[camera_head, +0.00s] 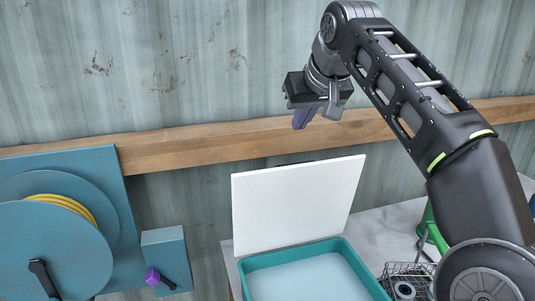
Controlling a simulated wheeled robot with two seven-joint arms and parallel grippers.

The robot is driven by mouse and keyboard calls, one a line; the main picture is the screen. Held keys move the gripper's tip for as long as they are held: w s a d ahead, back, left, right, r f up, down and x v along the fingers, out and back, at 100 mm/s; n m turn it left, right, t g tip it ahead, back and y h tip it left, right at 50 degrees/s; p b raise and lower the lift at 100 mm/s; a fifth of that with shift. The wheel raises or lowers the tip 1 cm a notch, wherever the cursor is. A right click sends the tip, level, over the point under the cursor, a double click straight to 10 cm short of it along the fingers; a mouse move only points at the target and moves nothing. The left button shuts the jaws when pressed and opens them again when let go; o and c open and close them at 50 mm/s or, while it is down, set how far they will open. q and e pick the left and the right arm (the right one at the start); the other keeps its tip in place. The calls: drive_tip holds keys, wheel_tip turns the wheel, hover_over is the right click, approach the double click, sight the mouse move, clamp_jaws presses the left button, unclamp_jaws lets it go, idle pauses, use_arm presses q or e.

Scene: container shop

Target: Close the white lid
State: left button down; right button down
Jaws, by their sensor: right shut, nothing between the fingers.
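The white lid (297,203) stands nearly upright at the back edge of a teal box (262,260), so the box is open. The inside of the box looks pale blue. My right gripper (305,117) is above and behind the lid in the picture, with its purple fingers shut and empty. It appears apart from the lid. My left gripper is not in view.
A teal reel with yellow hose (62,203) and a black crank is on the left. A small teal block (165,250) with a purple-ended lever (153,277) is beside it. A wire basket (408,272) and green object (430,232) are on the right. A wooden beam (200,145) crosses the wall.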

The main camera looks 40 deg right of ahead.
drive_tip(key=f, duration=0.3)
drive_tip(key=w+f, duration=0.1)
drive_tip(key=f, duration=0.2)
drive_tip(key=w+d+f, duration=0.1)
drive_tip(key=f, duration=0.2)
drive_tip(key=shift+w, duration=0.15)
drive_tip(key=shift+f, duration=0.1)
idle(0.6)
